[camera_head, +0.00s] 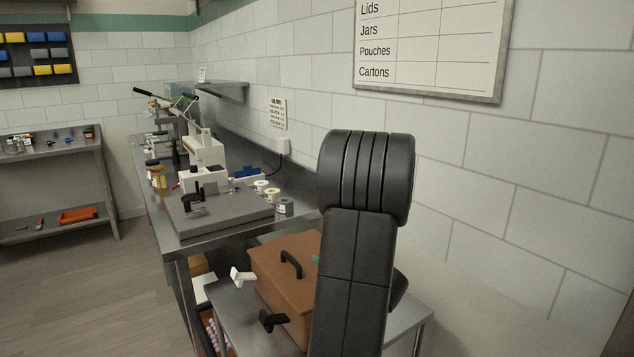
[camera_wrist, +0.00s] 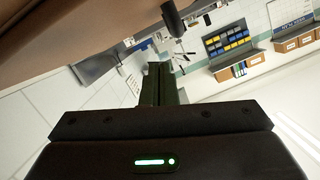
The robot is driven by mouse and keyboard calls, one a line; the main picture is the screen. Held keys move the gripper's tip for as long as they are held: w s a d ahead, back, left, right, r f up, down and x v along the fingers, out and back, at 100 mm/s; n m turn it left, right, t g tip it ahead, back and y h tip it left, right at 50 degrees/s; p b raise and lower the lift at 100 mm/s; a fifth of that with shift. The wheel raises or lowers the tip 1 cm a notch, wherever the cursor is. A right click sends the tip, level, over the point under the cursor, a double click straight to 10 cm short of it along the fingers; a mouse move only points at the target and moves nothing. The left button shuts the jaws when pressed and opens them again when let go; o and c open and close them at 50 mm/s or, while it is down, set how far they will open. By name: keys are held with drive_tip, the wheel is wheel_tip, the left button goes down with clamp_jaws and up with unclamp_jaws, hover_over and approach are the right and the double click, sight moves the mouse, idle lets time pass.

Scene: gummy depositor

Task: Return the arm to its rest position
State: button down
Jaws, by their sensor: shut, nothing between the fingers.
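My gripper (camera_wrist: 160,68) shows in the wrist view with its two dark fingers together and nothing between them. The wrist view is strongly tilted. In the head view my black arm (camera_head: 365,210) stands upright in the right foreground, and my gripper's fingers cannot be made out there. A brown box (camera_head: 272,285) with a black handle (camera_head: 291,264) sits behind and left of my arm. In the wrist view a brown surface (camera_wrist: 75,35) and a dark rounded part (camera_wrist: 172,18) show close above the fingers, apart from them.
The box stands on a steel table (camera_head: 232,308), with a white latch-like piece (camera_head: 241,276) and a black one (camera_head: 272,321) at its left. A steel workbench (camera_head: 185,240) with a grey scale-like device (camera_head: 220,213) and jars runs behind. Tiled wall is at the right; open floor is at the left.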

sight(312, 274)
drive_tip(key=x, duration=0.2)
drive_tip(key=r+p+x, duration=0.1)
drive_tip(key=x, duration=0.1)
drive_tip(key=shift+w+a+f, duration=0.1)
drive_tip(key=shift+w, duration=0.2)
drive_tip(key=w+d+r+m+y+p, duration=0.2)
drive_tip(key=w+d+r+m+p, duration=0.2)
drive_tip(key=w+d+m, duration=0.1)
drive_tip(key=w+d+r+m+y+p, duration=0.2)
drive_tip(key=w+d+r+m+p, duration=0.2)
drive_tip(key=d+m, duration=0.3)
drive_tip(key=shift+w+d+r+m+p, duration=0.2)
drive_tip(key=shift+w+d+m+p, duration=0.45)
drive_tip(key=shift+d, duration=1.1)
drive_tip(key=shift+s+n, duration=0.15)
drive_tip(key=shift+n, duration=0.1)
